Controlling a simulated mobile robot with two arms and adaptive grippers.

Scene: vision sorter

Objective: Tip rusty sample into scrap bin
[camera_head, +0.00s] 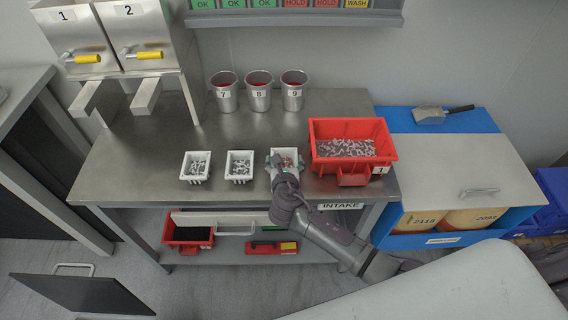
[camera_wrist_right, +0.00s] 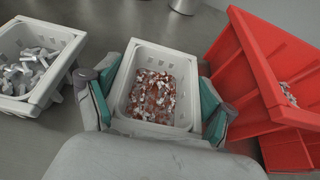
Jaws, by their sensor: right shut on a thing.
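The rusty sample is a heap of reddish-brown and pale small parts (camera_wrist_right: 152,97) in a small white basket (camera_wrist_right: 168,53). The basket stands on the steel table in the head view (camera_head: 277,153), just left of a large red bin (camera_head: 351,130) of grey parts. My right gripper (camera_wrist_right: 157,105) is shut on this basket, with a teal-padded finger against each side; in the head view it (camera_head: 285,168) partly covers the basket. No bin is readably marked scrap; a red bin with a dark inside (camera_head: 188,245) sits on the lower shelf. My left gripper is not in view.
Two white baskets of grey parts (camera_head: 195,168) (camera_head: 239,167) stand to the left. Metal cups 7, 8 and 9 (camera_head: 259,97) stand behind. A blue cabinet (camera_head: 414,123) is at right. The front left tabletop is clear.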

